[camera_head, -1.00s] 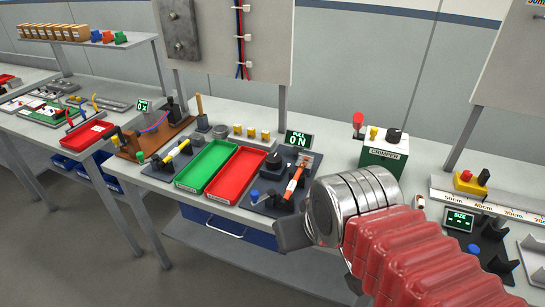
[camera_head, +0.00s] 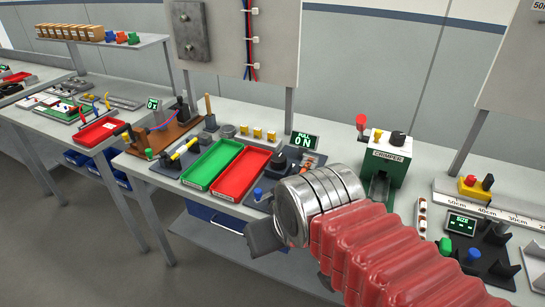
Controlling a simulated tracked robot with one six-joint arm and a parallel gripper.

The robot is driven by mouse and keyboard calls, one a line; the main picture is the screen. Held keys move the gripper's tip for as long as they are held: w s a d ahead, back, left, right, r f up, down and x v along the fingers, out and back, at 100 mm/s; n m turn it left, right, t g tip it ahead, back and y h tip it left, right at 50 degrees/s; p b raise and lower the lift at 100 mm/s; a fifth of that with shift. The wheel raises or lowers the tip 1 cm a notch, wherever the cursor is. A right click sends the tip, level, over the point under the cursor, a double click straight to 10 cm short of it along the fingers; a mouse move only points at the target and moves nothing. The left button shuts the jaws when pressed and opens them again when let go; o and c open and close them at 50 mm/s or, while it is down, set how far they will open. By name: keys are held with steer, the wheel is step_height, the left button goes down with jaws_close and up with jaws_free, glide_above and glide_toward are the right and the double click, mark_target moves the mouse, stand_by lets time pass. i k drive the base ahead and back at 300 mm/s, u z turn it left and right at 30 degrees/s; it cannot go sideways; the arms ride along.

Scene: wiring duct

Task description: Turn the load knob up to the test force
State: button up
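The pull tester sits right of the red tray, and its display (camera_head: 304,140) reads "PULL" and 0 N. A black knob (camera_head: 277,161) stands on the tester's dark base, just left of and below the display; I take it as the load knob. My gripper (camera_head: 264,240) is at the end of my red-sleeved arm, in front of the bench edge, lower and nearer than the knob and apart from it. My arm's metal wrist hides much of the tester's right side. The gripper's fingers show only as a dark grey edge, so their opening cannot be told.
A green tray (camera_head: 212,165) and a red tray (camera_head: 243,174) lie left of the tester. The green crimper box (camera_head: 388,155) with a red-knobbed lever stands right of it. A size gauge (camera_head: 461,223) is farther right. A panel with cables stands behind.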

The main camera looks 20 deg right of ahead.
mark_target(278, 161)
steer(key=z, duration=0.05)
steer(key=i, duration=1)
steer(key=u, duration=0.05)
